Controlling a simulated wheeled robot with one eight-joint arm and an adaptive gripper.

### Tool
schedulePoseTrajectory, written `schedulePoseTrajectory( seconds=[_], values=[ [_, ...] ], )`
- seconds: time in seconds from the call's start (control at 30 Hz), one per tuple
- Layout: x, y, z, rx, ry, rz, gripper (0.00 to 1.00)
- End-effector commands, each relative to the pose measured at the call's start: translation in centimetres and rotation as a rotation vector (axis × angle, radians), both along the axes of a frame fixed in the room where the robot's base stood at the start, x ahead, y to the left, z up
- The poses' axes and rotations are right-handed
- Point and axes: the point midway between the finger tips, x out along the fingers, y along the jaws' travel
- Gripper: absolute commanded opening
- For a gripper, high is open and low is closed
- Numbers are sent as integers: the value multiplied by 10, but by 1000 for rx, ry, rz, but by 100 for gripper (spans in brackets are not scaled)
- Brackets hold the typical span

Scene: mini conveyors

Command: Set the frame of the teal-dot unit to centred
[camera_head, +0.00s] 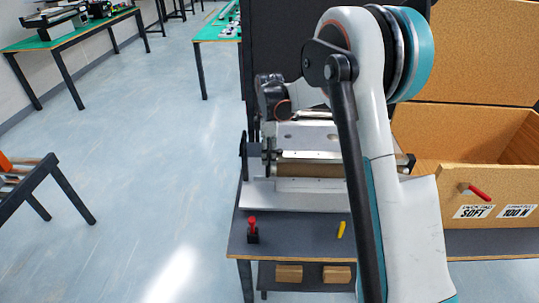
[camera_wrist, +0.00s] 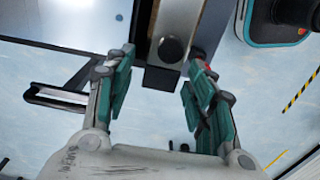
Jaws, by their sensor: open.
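A mini conveyor unit (camera_head: 310,182) with a pale metal body and a brown roller or belt stands on the dark bench, partly covered by my arm. A dark wheel-like part (camera_head: 243,157) is at its left end. No teal dot shows, so I cannot tell which unit this is or how its frame is set. In the wrist view my gripper (camera_wrist: 162,52) is open, its teal-padded fingers spread. A dark round knob (camera_wrist: 172,48) on the end of a block appears between the fingertips; contact cannot be told. My gripper is not clearly seen in the head view.
A red-topped peg (camera_head: 252,230) and a yellow piece (camera_head: 341,230) are on the bench's front part. A cork-coloured box (camera_head: 440,190) with a red handle and labels stands to the right. Wooden blocks (camera_head: 289,273) sit on the lower shelf.

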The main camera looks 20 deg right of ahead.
Motion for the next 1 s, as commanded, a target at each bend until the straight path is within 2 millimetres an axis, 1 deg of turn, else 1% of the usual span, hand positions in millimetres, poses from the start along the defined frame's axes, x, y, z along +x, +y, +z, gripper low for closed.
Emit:
schedulePoseTrajectory(
  seconds=[0.03,0.3,0.4,0.5,0.6,0.7,1.0],
  values=[
    [0,0,9,0,0,0,50],
    [0,0,64,0,0,0,50],
    [0,0,81,0,0,0,50],
    [0,0,94,0,0,0,50],
    [0,0,102,0,0,0,50],
    [0,0,106,0,0,0,50],
    [0,0,107,0,0,-1,50]
  ],
)
